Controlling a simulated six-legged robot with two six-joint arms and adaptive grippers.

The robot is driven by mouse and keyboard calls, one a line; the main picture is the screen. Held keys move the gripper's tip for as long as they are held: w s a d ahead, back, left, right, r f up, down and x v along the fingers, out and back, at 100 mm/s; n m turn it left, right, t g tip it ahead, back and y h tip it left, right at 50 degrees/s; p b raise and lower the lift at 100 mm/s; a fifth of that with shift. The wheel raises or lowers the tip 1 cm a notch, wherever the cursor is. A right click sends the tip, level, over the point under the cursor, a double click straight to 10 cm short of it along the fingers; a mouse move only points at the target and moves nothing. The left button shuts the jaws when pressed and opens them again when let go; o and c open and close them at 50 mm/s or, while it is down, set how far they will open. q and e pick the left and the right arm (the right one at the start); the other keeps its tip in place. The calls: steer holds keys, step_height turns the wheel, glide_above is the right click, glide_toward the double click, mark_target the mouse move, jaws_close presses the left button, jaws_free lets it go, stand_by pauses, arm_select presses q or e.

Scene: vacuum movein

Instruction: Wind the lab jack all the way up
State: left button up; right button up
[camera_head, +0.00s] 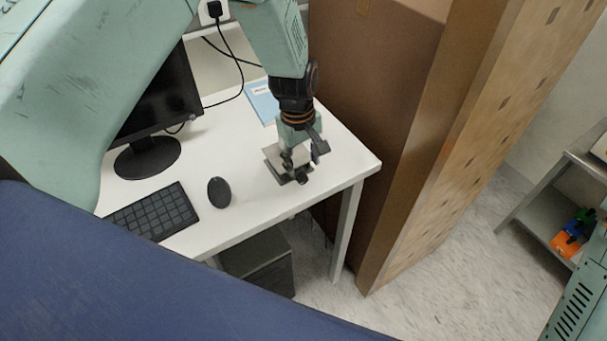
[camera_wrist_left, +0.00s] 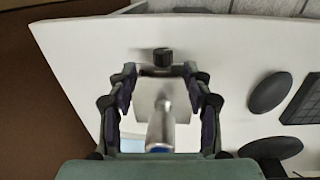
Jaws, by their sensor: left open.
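The lab jack (camera_head: 274,156) stands near the right end of the white desk, with its grey plate low above its base. Its black knob (camera_head: 303,178) is on the side toward the desk's front edge. The plate (camera_wrist_left: 146,97) and the knob (camera_wrist_left: 163,57) also show in the left wrist view. My left gripper (camera_head: 302,160) is open and points down over the jack, partly hiding it. In the wrist view its fingers (camera_wrist_left: 159,75) are spread on both sides of the plate, with the knob just beyond the tips. A blurred metallic cylinder (camera_wrist_left: 161,128) shows between them. My right gripper is not in view.
On the white desk (camera_head: 240,145) are a monitor (camera_head: 160,105), keyboard (camera_head: 155,212), mouse (camera_head: 219,192) and blue booklet (camera_head: 262,102). A tall brown cardboard-like panel (camera_head: 375,80) stands close at the desk's right end. A dark box (camera_head: 258,263) is under the desk.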

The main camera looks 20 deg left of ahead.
mark_target(303, 177)
arm_select(q)
step_height(303, 177, down, 4)
steer(key=shift+a+r+p, duration=0.15)
steer(key=shift+p, duration=0.15)
steer(key=shift+s+f, duration=0.25)
steer(key=shift+f, duration=0.35)
steer(key=shift+w+d+f, duration=0.2)
steer(key=shift+w+f, duration=0.1)
steer(key=shift+w, duration=0.15)
steer(key=shift+s+a+r, duration=0.15)
steer(key=shift+s+r, duration=0.1)
steer(key=shift+s, duration=0.2)
steer(key=c, duration=0.6)
steer(key=shift+w+f, duration=0.15)
jaws_close()
